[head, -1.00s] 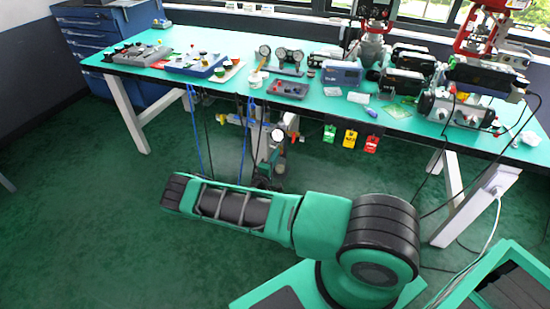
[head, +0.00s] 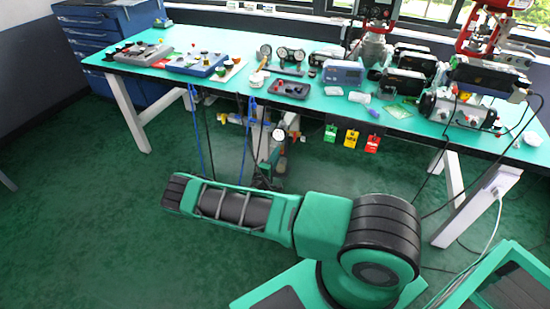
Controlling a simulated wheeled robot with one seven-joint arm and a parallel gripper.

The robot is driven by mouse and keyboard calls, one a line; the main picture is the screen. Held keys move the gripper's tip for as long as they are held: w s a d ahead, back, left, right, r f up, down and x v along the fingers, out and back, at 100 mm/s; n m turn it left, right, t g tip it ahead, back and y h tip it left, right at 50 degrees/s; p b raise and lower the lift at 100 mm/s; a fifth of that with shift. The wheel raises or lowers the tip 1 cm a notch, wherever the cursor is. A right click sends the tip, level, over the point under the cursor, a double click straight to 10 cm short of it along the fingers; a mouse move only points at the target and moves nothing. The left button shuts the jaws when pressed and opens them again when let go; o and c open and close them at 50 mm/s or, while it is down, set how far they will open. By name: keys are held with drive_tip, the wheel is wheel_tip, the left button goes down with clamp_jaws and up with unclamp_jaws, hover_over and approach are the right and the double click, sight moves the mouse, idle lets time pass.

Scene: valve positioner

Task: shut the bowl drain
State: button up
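A small assembly with a round white-faced gauge (head: 279,134) hangs under the front edge of the bench, near the middle. The bowl and its drain cannot be made out at this size. Just below the gauge, a green and dark part (head: 268,172) shows behind my arm's long green link. It looks like the far end of my arm, close to the assembly. I cannot make out its fingers, or whether they touch anything.
The green-topped bench (head: 225,97) carries gauges, a grey tray (head: 290,89) and several instruments. Blue cords (head: 194,130) hang at its front. Green, yellow and red tags (head: 350,138) hang right of the assembly. The floor at left is clear.

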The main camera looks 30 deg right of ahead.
drive_tip(key=v, duration=1)
drive_tip(key=shift+a, duration=0.3)
drive_tip(key=shift+s, duration=0.15)
drive_tip(key=s+d+r+m+g+y, duration=0.2)
drive_tip(key=s+d+r+m+g, duration=0.25)
drive_tip(key=r, duration=0.35)
drive_tip(key=s+d+r+m+g+y, duration=0.25)
drive_tip(key=s+r+m+g, duration=0.2)
drive_tip(key=r, duration=0.35)
drive_tip(key=s+d+r+m+g+y, duration=0.1)
drive_tip(key=s+d+r+m+g, duration=0.35)
drive_tip(key=r, duration=0.35)
drive_tip(key=s+a+r+t+y, duration=0.1)
drive_tip(key=s+a+r+y, duration=0.3)
drive_tip(key=s+r, duration=0.4)
drive_tip(key=s+a+r+t+y, duration=0.1)
drive_tip(key=s+a+r+y, duration=0.3)
drive_tip(key=s+r, duration=0.5)
drive_tip(key=s+y, duration=0.1)
drive_tip(key=s, duration=0.7)
drive_tip(key=shift+s+m, duration=0.3)
drive_tip(key=shift+m, duration=0.05)
drive_tip(key=shift+a+r+t, duration=0.1)
drive_tip(key=shift+a+t, duration=0.05)
drive_tip(key=shift+t, duration=0.1)
